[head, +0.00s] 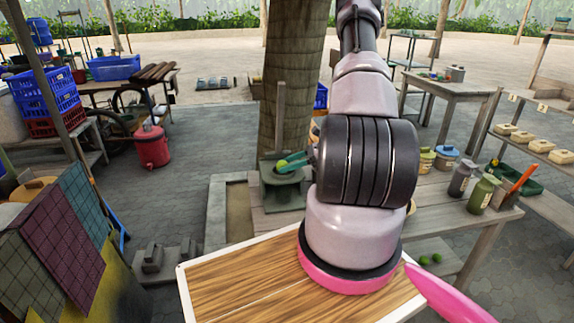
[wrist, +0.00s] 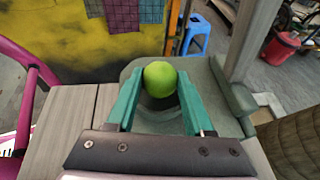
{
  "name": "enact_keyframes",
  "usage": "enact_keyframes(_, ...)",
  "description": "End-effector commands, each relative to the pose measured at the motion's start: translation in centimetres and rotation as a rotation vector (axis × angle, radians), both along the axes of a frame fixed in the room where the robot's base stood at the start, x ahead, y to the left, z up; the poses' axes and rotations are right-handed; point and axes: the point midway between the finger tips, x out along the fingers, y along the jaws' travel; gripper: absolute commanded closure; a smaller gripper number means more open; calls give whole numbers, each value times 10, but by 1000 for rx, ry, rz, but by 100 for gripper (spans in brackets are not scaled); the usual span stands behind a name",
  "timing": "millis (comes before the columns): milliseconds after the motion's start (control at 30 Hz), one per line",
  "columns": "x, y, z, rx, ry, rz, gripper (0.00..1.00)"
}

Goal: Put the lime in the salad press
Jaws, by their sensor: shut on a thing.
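The lime (head: 282,163) is a bright green ball, held between the teal fingers of my gripper (head: 293,163). In the wrist view, the lime (wrist: 160,79) sits at the fingertips, with a finger on each side. A grey-green, mortar-like vessel (head: 283,195), which looks like the salad press, stands on the wooden table beside a tall upright post. In the wrist view, the vessel (wrist: 217,82) lies below and around the fingers, with its dark hollow just under the lime. The lime looks above the hollow; the exact height gap cannot be told.
The upright post (head: 280,115) rises close to the gripper and vessel. Jars (head: 482,193) and a green tray (head: 518,177) stand at the table's right. A tree trunk (head: 291,70) stands behind.

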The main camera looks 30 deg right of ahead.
Motion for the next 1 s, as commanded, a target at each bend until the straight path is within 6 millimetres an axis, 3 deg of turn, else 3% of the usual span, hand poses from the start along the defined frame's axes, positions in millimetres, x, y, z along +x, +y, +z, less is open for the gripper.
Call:
enact_keyframes(33, 0, 0, -2, 0, 1, 0, 100)
enact_keyframes(67, 0, 0, -1, 0, 0, 0, 36)
enact_keyframes(100, 0, 0, -1, 0, 0, 0, 21)
enact_keyframes(133, 0, 0, -1, 0, 0, 0, 18)
enact_keyframes(500, -1, -1, 3, -1, 0, 0, 18)
enact_keyframes(1000, -38, -81, 39, -1, -1, -3, 18)
